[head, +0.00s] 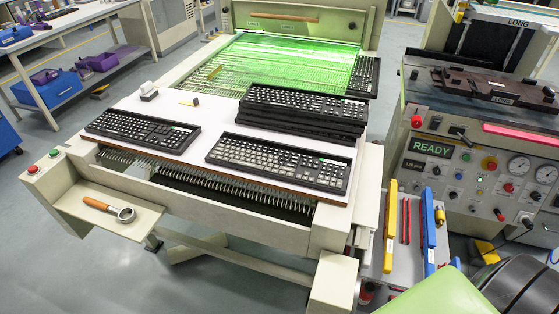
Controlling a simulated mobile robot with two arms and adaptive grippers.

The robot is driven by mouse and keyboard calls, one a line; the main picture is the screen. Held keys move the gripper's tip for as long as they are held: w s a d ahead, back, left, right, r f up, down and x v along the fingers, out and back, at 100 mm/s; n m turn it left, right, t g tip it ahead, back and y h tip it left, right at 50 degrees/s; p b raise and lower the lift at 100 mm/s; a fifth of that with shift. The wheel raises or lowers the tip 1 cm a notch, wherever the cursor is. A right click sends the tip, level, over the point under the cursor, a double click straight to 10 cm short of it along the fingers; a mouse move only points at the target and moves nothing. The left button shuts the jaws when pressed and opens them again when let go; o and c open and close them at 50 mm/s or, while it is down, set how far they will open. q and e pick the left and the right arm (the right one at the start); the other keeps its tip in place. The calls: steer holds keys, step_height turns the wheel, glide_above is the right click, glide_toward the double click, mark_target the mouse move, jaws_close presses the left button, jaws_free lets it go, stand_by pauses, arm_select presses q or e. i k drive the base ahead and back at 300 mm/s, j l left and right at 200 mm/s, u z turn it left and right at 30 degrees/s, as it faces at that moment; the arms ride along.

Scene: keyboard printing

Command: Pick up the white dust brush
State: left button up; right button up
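A small white and grey object (148,91) sits at the left back edge of the white table board, behind the left keyboard. It may be the white dust brush, but it is too small to tell for sure. A small tan and black tool (190,102) lies to its right on the same board.
Keyboards lie on the white board (213,117): one left (142,131), one front right (278,161), and a stack (304,112) at the right. A wooden-handled tool (109,208) lies on the front left shelf. Green light covers the machine bed behind.

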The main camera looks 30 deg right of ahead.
mark_target(148, 92)
steer(key=i+j+u, duration=0.6)
steer(key=i+j, duration=0.15)
steer(key=i+j+u, duration=0.45)
steer(key=i+u, duration=0.15)
steer(key=i, duration=0.25)
steer(key=i+u, duration=0.3)
steer(key=i, duration=0.15)
steer(key=i+z, duration=0.15)
steer(key=i, duration=0.45)
steer(key=i+j+z, duration=0.15)
steer(key=i, duration=0.4)
steer(key=i+j+z, duration=0.15)
steer(key=i, duration=0.45)
steer(key=i+z, duration=0.2)
steer(key=z, duration=0.25)
steer(key=i+z, duration=0.25)
steer(key=z, duration=0.2)
steer(key=i+j+z, duration=0.1)
steer(key=z, duration=0.4)
steer(key=i+j+z, duration=0.2)
steer(key=z, duration=0.25)
steer(key=i+j, duration=0.05)
steer(key=i, duration=0.05)
